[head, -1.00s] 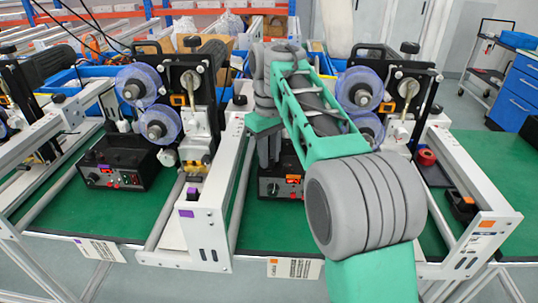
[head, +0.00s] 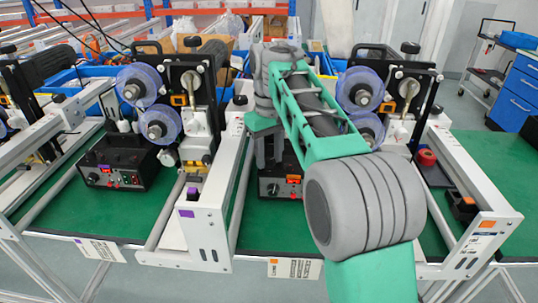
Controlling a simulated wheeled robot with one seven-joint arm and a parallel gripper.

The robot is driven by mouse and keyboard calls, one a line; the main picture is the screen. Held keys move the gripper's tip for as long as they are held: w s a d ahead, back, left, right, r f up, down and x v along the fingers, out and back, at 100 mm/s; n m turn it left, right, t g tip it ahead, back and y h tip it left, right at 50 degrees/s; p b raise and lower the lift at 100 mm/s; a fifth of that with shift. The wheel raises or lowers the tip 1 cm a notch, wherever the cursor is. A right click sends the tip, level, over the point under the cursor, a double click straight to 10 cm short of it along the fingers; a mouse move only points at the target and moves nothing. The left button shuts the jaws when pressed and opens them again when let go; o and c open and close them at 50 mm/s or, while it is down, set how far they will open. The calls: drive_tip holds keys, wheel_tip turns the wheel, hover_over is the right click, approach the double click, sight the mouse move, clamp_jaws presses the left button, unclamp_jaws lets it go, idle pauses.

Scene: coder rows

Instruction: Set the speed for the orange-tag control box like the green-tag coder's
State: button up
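The orange-tag control box (head: 279,189) is a small black box on the green mat, with a dial on its front, a small red display and an orange tag (head: 294,179). My arm hides its right part. My gripper (head: 268,152) hangs with its grey fingers pointing down, just above or behind this box. It appears apart from the dial, and whether its fingers are open or shut is not clear. An orange tag (head: 487,223) also marks the right frame's front post. No green-tag coder can be made out. The digits are too small to read.
A purple-tag frame (head: 187,213) with its black control box (head: 120,172) and coder reels (head: 157,125) stands left. A red tape roll (head: 426,157) and a small black item with an orange top (head: 464,206) lie right. White rails bound the green mat (head: 265,228).

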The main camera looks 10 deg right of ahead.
sight(270, 160)
drive_tip(key=shift+o, duration=0.5)
wheel_tip(270, 160, up, 8)
drive_tip(key=p, duration=0.6)
drive_tip(key=shift+f, duration=0.25)
drive_tip(key=shift+r, duration=0.1)
drive_tip(key=shift+s+r, duration=0.1)
drive_tip(key=s+f+m+t+p, duration=0.1)
drive_tip(key=s+f+p, duration=0.2)
drive_tip(key=s, duration=0.7)
drive_tip(key=s+f+m+t+p, duration=0.2)
drive_tip(key=s+f, duration=0.3)
drive_tip(key=s, duration=0.5)
drive_tip(key=shift+s+f+m+p, duration=0.25)
drive_tip(key=shift+f+m+p, duration=0.05)
drive_tip(key=shift+p, duration=0.4)
